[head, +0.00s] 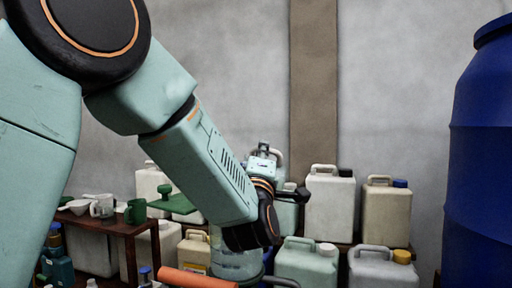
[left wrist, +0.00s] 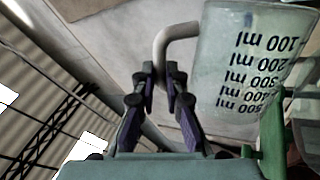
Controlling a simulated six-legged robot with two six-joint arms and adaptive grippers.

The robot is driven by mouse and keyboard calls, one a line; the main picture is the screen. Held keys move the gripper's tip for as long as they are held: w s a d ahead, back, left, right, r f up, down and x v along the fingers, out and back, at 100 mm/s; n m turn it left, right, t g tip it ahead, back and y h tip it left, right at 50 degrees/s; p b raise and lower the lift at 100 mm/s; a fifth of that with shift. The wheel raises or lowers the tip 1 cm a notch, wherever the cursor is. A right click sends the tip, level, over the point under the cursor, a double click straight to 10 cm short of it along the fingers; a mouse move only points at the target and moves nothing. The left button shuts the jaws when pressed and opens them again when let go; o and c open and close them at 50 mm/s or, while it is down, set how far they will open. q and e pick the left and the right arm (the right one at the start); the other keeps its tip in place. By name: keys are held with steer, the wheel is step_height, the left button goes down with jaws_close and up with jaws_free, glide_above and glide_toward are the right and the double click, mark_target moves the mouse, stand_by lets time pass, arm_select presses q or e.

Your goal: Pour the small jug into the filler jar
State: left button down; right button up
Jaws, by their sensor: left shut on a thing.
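The small jug (left wrist: 245,62) is clear, with ml marks that read upside down in the left wrist view. Its bent grey-beige handle (left wrist: 178,32) runs between the finger pads of my left gripper (left wrist: 160,72), which is shut on it. In the head view my left gripper (head: 297,192) is held in front of the canisters, and the jug is hard to make out there. A clear jar (head: 235,263), likely the filler jar, stands below my forearm and is partly hidden by it. Its mouth and contents do not show. My right gripper is not in view.
Several canisters stand behind and to the right, among them a white one (head: 329,210) and a beige one (head: 385,214). A blue barrel (head: 480,165) fills the right edge. An orange bar (head: 192,278) lies low in front.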

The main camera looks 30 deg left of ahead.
arm_select(q)
steer(key=w+d+f+m+g+h+p, duration=0.1)
steer(key=d+f+m+h+p, duration=0.1)
steer(key=m+p, duration=0.4)
steer(key=w+d+f+m+g+h+p, duration=0.1)
steer(key=m+h+p, duration=0.4)
steer(key=m, duration=0.7)
step_height(320, 180, down, 2)
steer(key=shift+w+d+f+m+g+p, duration=0.3)
steer(key=shift+w+d+m+p, duration=0.15)
steer(key=shift+d+p, duration=0.55)
steer(key=shift+w, duration=0.15)
